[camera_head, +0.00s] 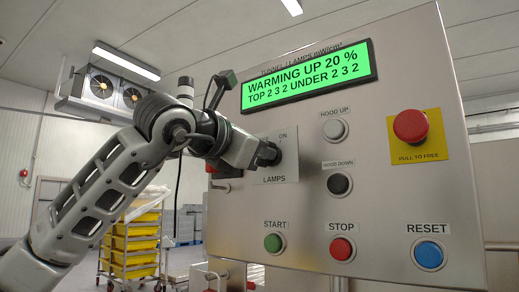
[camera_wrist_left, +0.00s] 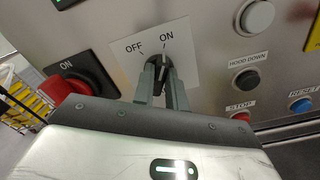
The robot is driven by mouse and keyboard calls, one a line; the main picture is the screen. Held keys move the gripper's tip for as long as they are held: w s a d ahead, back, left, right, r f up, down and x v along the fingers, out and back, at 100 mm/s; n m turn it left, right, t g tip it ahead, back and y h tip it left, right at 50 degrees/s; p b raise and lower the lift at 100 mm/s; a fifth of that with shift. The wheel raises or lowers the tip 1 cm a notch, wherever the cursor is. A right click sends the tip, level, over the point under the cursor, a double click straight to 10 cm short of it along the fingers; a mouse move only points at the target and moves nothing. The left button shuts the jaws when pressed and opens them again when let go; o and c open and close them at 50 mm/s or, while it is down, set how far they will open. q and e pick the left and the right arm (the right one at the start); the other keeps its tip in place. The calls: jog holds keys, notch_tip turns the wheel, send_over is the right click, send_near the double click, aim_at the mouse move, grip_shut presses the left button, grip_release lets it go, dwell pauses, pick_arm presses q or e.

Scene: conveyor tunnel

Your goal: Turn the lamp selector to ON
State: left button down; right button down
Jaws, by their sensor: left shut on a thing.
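The lamp selector is a black knob (camera_wrist_left: 161,62) on a white plate marked OFF and ON in the left wrist view. Its light pointer line appears to aim toward the ON mark. The plate (camera_head: 288,171), labelled LAMPS, shows in the head view on the steel panel. My left gripper (camera_head: 272,153) reaches it from the left and is shut on the knob, a finger on each side; it also shows in the left wrist view (camera_wrist_left: 161,80). The gripper hides most of the knob in the head view. My right gripper is not in view.
A green display (camera_head: 310,80) reads "WARMING UP 20 %". The panel has HOOD UP (camera_head: 335,130), HOOD DOWN (camera_head: 339,183), START (camera_head: 273,243), STOP (camera_head: 342,249) and RESET (camera_head: 429,254) buttons, and a red emergency button (camera_head: 410,125). A red knob (camera_wrist_left: 75,88) sits close left of my gripper.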

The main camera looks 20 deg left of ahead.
pick_arm(q)
jog(key=c, duration=1.4)
grip_release()
jog(key=shift+c, duration=0.2)
jog(key=b+v, duration=0.2)
jog(key=v, duration=1.4)
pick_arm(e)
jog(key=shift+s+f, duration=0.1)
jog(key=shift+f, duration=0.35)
pick_arm(q)
jog(key=shift+r, duration=0.1)
